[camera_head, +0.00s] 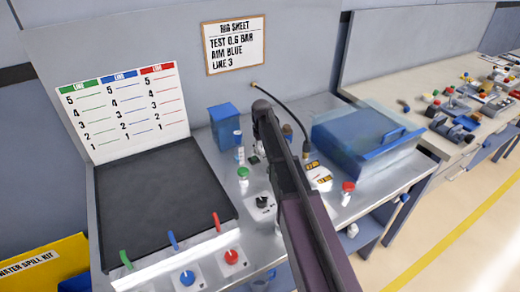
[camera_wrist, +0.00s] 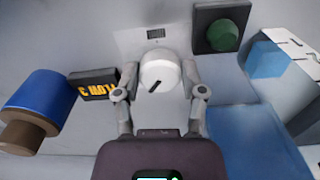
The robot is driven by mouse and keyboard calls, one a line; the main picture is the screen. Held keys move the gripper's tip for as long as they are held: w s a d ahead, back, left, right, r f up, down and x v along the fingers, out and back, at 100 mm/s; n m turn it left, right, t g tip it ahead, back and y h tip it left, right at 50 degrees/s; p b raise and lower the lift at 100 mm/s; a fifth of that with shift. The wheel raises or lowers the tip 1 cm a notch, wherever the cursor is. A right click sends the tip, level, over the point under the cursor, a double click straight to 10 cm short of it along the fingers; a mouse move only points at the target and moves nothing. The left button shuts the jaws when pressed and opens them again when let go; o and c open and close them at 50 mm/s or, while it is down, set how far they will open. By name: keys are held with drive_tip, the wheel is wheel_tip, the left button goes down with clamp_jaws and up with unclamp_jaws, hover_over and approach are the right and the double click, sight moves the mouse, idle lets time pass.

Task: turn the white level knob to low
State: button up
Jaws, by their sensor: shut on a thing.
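The white level knob (camera_wrist: 160,72) is round, with a short dark slanted mark on its face. It shows near the upper middle of the wrist view, on a pale grey panel. My gripper (camera_wrist: 160,78) has one finger on each side of the knob and is shut on it. The mark runs from upper right to lower left in that view. A small dark label (camera_wrist: 156,33) sits just above the knob. In the head view I cannot make out the white knob or the fingertips; my dark arm crosses the middle of the bench there.
In the wrist view a green button (camera_wrist: 223,36) on a black plate is at upper right, and a blue cylinder (camera_wrist: 42,98) at left. The head view shows a blue clear-covered box (camera_head: 365,140) right of my arm.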

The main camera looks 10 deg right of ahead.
sight(261, 148)
drive_tip(key=shift+w, duration=0.25)
drive_tip(key=o, duration=1.1)
drive_tip(key=shift+o, duration=0.2)
drive_tip(key=shift+s, duration=0.1)
drive_tip(key=shift+r, duration=0.1)
drive_tip(key=shift+r+m+p, duration=0.3)
drive_tip(key=shift+r+p, duration=0.2)
drive_tip(key=shift+p, duration=0.1)
wheel_tip(261, 148, up, 12)
drive_tip(key=m+p, duration=0.8)
drive_tip(key=p, duration=0.4)
drive_tip(key=shift+r+m, duration=0.15)
drive_tip(key=shift+m, duration=0.15)
